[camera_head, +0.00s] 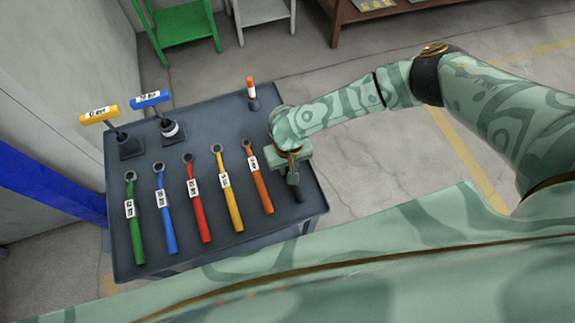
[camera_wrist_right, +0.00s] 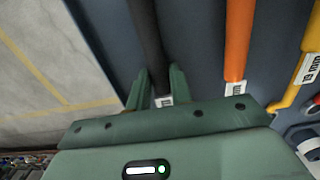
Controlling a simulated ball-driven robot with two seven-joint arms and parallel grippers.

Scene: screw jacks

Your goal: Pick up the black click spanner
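The black click spanner (camera_head: 297,191) lies at the right end of the row on the dark table, mostly hidden under my right gripper in the head view. In the right wrist view its black handle (camera_wrist_right: 148,35) runs up from between the fingers, and part of its white label shows near the palm. My right gripper (camera_head: 292,172) is over it, with one finger on each side of the spanner in the wrist view (camera_wrist_right: 158,82). Whether the fingers press on it I cannot tell. The spanner appears to be at table level. My left gripper is not in view.
Orange (camera_head: 259,188), yellow (camera_head: 231,200), red (camera_head: 199,209), blue (camera_head: 166,218) and green (camera_head: 135,226) spanners lie to the left on the table (camera_head: 185,262). Behind them stand yellow-handled (camera_head: 100,115) and blue-handled (camera_head: 150,99) tools and a small orange-topped tool (camera_head: 251,88).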

